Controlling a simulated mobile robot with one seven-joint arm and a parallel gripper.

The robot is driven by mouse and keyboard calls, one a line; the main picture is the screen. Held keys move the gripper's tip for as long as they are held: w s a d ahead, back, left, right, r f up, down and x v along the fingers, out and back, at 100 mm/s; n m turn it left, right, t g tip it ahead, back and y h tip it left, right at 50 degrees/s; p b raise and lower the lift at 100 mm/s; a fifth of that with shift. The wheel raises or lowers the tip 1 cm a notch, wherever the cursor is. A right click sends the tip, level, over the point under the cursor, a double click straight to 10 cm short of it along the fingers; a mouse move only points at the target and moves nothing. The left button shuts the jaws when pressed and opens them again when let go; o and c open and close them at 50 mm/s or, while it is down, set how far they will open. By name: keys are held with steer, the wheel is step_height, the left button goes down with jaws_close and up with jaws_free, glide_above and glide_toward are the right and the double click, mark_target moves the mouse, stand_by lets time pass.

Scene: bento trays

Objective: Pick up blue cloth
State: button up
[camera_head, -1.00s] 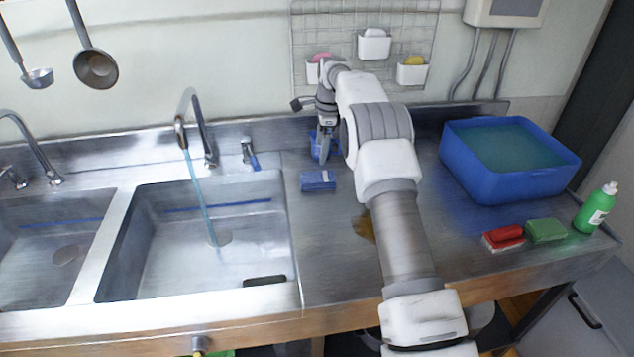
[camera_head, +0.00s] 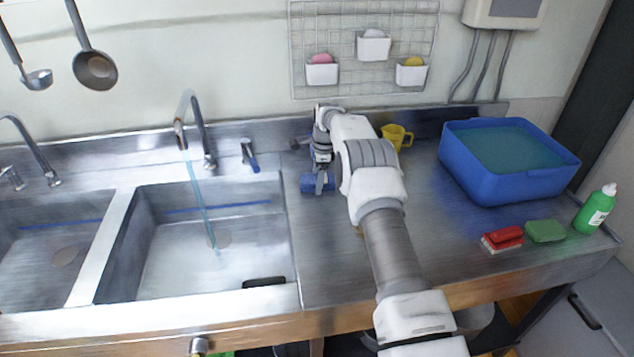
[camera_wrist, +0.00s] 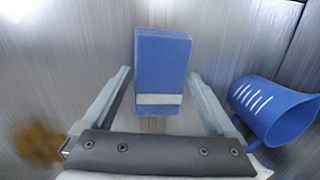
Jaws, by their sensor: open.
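The blue cloth (camera_wrist: 160,60) is a folded blue block with a white stripe, lying on the steel counter. In the head view the cloth (camera_head: 307,183) is partly hidden behind my gripper (camera_head: 320,187), which points down over it. In the wrist view my gripper (camera_wrist: 160,80) is open, with one finger to each side of the cloth and a gap on both sides. Whether the fingertips are down at the cloth's height I cannot tell.
A blue cup with white stripes (camera_wrist: 272,108) lies close to the right finger. A brown stain (camera_wrist: 38,143) is at the left. A yellow mug (camera_head: 396,137) and a blue tub (camera_head: 505,185) stand right of my arm. The sink (camera_head: 200,240) is left.

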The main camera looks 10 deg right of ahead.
steer(key=c, duration=1)
steer(key=shift+r, duration=0.15)
steer(key=shift+r, duration=0.55)
steer(key=r, duration=0.3)
steer(key=shift+s+d+r, duration=0.1)
steer(key=shift+s+d, duration=0.05)
steer(key=shift+s, duration=0.1)
steer(key=s+d+r, duration=0.2)
steer(key=s, duration=0.1)
steer(key=s+d+r, duration=0.2)
steer(key=s, duration=0.1)
steer(key=s+d+r+b, duration=0.1)
steer(key=s+d+r, duration=0.1)
steer(key=s, duration=0.1)
steer(key=shift+s+d+r, duration=0.1)
steer(key=shift+r, duration=0.15)
